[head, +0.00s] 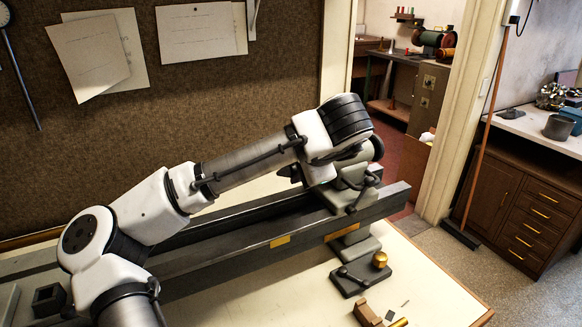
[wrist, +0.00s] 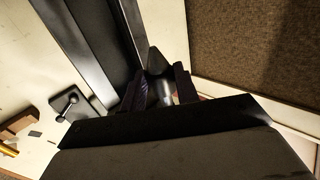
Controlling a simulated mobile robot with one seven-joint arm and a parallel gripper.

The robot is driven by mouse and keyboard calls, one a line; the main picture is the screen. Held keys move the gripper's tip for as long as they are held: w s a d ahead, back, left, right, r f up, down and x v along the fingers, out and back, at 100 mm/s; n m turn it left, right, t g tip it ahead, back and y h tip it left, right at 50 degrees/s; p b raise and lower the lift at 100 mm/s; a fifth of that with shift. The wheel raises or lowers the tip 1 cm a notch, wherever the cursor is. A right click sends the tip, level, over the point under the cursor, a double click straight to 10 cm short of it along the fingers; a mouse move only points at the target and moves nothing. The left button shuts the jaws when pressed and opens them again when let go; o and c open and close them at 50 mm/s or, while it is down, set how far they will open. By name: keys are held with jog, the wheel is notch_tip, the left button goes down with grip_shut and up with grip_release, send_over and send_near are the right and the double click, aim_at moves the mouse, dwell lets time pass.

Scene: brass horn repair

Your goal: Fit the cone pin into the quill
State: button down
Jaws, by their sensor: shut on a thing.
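My gripper (wrist: 164,88) shows in the wrist view with its two dark fingers shut on a small grey metal piece (wrist: 165,94), apparently the cone pin. Most of that piece is hidden between the fingers. A dark grey shape (wrist: 156,62) lies just beyond the fingertips; I cannot tell what it is. In the head view the grey tailstock (head: 357,178) stands at the right end of the lathe bed (head: 270,240), partly behind my wrist. The quill cannot be made out, so I cannot tell whether the pin touches it.
A dark plate with a lever and a brass knob (head: 380,260) sits in front of the bed. A wooden block (head: 367,314) lies near the front edge. The brown pinboard wall (head: 250,100) is close behind the bed. The bench front is mostly clear.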

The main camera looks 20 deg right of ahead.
jog(key=shift+w+d, duration=0.15)
jog(key=shift+d, duration=0.6)
jog(key=shift+w+d, duration=0.15)
jog(key=shift+d, duration=0.6)
jog(key=c, duration=1)
grip_release()
jog(key=shift+o, duration=0.2)
jog(key=b+v, duration=0.1)
jog(key=v, duration=1.3)
jog(key=shift+b, duration=0.35)
jog(key=shift+f, duration=0.1)
